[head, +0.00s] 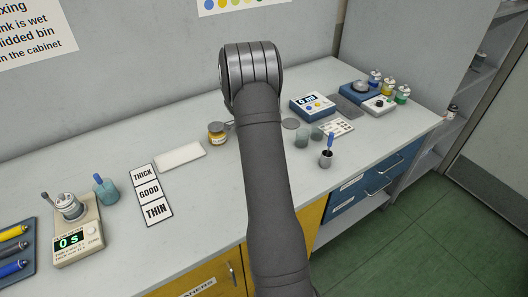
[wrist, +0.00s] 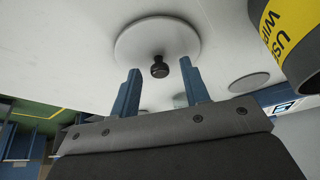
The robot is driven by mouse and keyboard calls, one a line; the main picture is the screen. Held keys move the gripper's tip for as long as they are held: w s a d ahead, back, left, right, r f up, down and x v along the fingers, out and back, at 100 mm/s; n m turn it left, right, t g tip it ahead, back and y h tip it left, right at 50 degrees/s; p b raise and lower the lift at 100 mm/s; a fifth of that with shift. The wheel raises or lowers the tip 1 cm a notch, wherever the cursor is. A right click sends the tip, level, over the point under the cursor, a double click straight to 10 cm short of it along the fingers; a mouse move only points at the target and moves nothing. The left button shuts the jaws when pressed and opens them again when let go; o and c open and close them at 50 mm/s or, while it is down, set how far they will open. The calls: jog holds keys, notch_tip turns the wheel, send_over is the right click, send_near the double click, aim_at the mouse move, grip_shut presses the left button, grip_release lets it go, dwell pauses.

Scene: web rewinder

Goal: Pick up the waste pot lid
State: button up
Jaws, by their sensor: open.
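The lid (wrist: 150,30), a pale round disc with a small black knob (wrist: 159,68), lies on the light worktop in the wrist view. My gripper (wrist: 160,72) is open, its two blue fingers on either side of the knob's line. The knob shows between the fingertips, and I cannot tell whether it is within their depth; no contact shows. A dark pot with a yellow label (wrist: 290,28), partly cut off, stands to the right in the wrist view. It seems to be the amber pot (head: 217,134) left of my arm in the head view. My arm hides the gripper and most of the lid there.
A grey disc (wrist: 249,82) lies right of the lid in the wrist view. A white pad (head: 180,156) lies to the left.

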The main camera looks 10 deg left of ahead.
jog(key=shift+d+f, duration=0.1)
jog(key=shift+f, duration=0.15)
grip_shut()
